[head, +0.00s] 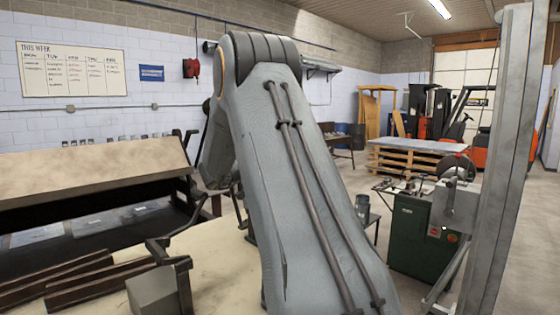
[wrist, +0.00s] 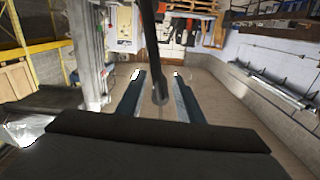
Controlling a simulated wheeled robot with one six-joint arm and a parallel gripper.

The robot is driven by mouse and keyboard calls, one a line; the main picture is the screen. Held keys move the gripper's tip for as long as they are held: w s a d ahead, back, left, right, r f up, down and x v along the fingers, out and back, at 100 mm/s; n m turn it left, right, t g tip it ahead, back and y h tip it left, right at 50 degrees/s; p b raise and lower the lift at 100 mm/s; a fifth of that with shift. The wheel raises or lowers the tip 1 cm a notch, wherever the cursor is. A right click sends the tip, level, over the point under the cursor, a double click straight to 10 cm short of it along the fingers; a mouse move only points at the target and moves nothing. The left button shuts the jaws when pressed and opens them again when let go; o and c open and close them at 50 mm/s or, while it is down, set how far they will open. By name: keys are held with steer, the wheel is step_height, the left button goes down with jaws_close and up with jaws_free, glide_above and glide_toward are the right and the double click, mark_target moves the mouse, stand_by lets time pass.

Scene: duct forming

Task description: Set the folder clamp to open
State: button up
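The folder (head: 90,178) stands at the left of the head view, with a long beige beam above a dark gap. Dark bent levers (head: 186,222) show at its right end. Whether its clamp is open or shut I cannot tell. In the wrist view my gripper (wrist: 158,76) has its two fingers apart. A dark rod with a rounded end (wrist: 151,45) reaches down between them, with gaps on both sides; it looks like a lever handle, though I cannot tell whose. In the head view my arm hides my gripper.
A beige table top with dark metal strips (head: 90,285) lies in front of the folder. A green machine (head: 420,235) and a grey post (head: 505,150) stand at right.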

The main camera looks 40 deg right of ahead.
steer(key=shift+r, duration=0.15)
step_height(320, 180, up, 10)
steer(key=b, duration=0.3)
steer(key=shift+b, duration=0.35)
